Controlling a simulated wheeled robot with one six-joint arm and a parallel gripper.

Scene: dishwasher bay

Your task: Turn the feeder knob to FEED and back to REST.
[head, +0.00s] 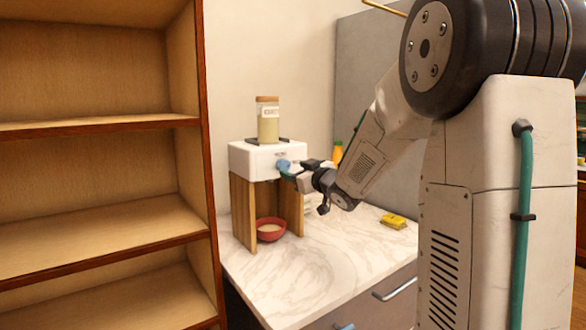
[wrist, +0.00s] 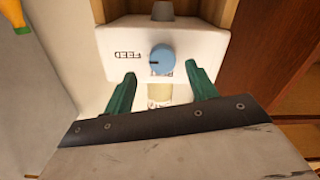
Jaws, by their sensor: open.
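The feeder (head: 255,160) is a white box on wooden side panels on the marble counter, with a jar of pale contents (head: 268,122) on top. Its blue round knob (head: 284,166) is on the front face. In the wrist view the knob (wrist: 162,58) has a dark mark on its left side, towards the word FEED, which reads upside down. Other lettering below the knob is too small to read. My gripper (wrist: 160,72) is open, its green fingers on either side of the knob's lower edge; contact cannot be told. In the head view my gripper (head: 290,172) is at the knob.
A red bowl (head: 270,236) with pale contents stands under the feeder. A yellow item (head: 393,221) lies on the counter (head: 300,275) to the right. An orange bottle (head: 337,152) stands behind my arm. Empty wooden shelves (head: 95,125) are at the left.

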